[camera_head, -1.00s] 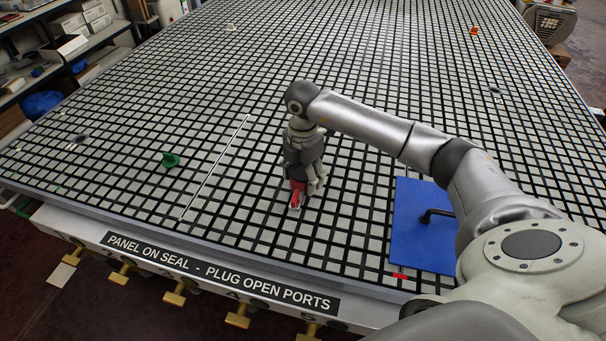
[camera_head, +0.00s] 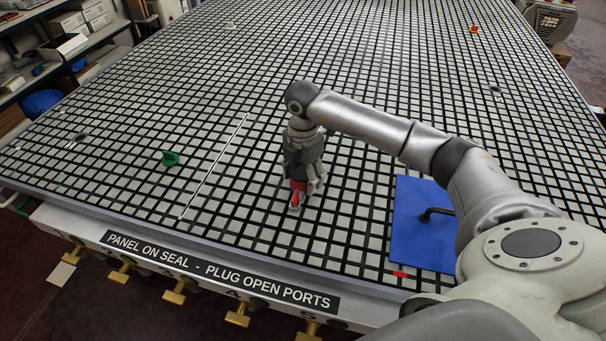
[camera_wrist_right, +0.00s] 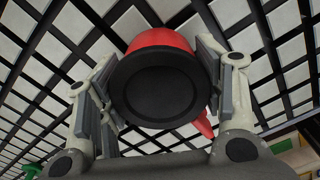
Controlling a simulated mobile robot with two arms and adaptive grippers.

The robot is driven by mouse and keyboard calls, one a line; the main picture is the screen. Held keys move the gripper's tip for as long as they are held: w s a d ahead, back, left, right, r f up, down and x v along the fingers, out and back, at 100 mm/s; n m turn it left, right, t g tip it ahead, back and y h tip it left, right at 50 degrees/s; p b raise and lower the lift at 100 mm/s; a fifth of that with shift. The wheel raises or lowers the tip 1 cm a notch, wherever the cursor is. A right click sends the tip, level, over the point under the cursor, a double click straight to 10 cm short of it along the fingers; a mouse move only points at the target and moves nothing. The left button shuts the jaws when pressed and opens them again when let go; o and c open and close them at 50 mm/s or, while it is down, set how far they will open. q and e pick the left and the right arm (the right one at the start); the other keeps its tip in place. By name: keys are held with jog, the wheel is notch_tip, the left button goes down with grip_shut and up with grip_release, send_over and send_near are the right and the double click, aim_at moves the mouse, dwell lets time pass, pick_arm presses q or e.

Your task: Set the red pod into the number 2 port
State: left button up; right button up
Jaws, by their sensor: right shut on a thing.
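The red pod (camera_head: 298,186) is between the fingers of my right gripper (camera_head: 302,190), near the front middle of the table in the head view. In the right wrist view the pod (camera_wrist_right: 160,42) shows a red side, a round black end face and a red tab at its lower right. The pads of my right gripper (camera_wrist_right: 155,92) are shut on it from both sides. Whether the pod touches the table is hard to tell. The number 2 port cannot be made out. My left gripper is not in view.
The grid table (camera_head: 350,250) is mostly clear. A green piece (camera_head: 170,159) and a thin white rod (camera_head: 215,166) lie to the left. A blue panel with a black handle (camera_head: 408,235) lies to the right. Brass valves (camera_head: 174,292) line the front edge below a label strip.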

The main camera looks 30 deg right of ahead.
jog(key=o, duration=1.3)
